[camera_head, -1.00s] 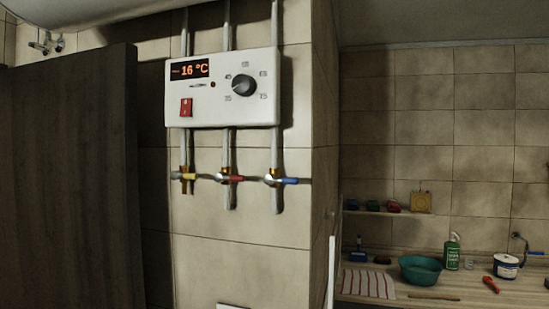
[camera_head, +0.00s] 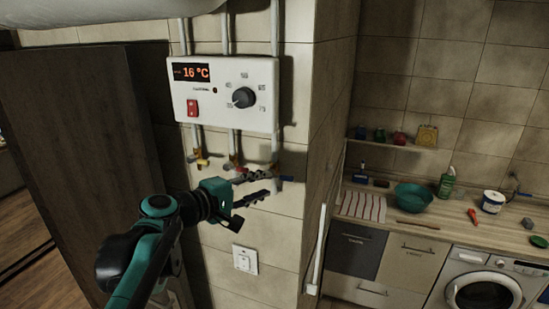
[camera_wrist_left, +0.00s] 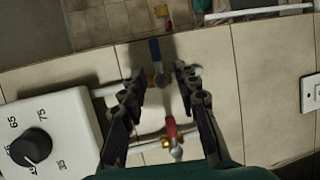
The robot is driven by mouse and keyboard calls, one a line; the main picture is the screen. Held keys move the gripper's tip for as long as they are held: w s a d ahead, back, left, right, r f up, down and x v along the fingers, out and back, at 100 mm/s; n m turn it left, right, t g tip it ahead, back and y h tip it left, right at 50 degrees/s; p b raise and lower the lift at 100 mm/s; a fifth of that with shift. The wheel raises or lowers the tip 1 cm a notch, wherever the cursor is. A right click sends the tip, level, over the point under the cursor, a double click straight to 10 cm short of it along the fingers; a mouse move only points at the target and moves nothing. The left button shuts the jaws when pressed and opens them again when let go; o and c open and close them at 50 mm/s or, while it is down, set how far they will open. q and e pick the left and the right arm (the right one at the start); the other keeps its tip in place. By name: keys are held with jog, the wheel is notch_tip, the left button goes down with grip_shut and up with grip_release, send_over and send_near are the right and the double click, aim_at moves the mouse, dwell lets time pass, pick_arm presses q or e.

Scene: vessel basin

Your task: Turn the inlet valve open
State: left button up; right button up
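Three small valves sit on the pipes below the white heater box (camera_head: 225,92). The blue-handled valve (camera_head: 286,179) is the rightmost in the head view, partly hidden by my fingers. In the wrist view its blue handle (camera_wrist_left: 155,49) lies just beyond my fingertips, in line with the gap. The red-handled valve (camera_head: 236,165) is in the middle; in the wrist view its red handle (camera_wrist_left: 171,127) shows between my fingers. The yellow-handled valve (camera_head: 201,162) is at the left. My left gripper (camera_head: 266,184) is open and empty by the blue valve. My right gripper is out of view.
A dark panel (camera_head: 85,150) stands left of my arm. The wall corner is close on the right, with a counter (camera_head: 450,222) and washing machine (camera_head: 481,285) beyond. The wall below the valves is otherwise clear.

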aim_at(279, 178)
pick_arm(q)
jog(key=p+x, duration=0.1)
jog(key=x, duration=0.6)
jog(key=shift+w+d+r+p, duration=0.1)
jog(key=shift+w+d+p, duration=0.1)
jog(key=shift+w+p, duration=0.15)
grip_shut()
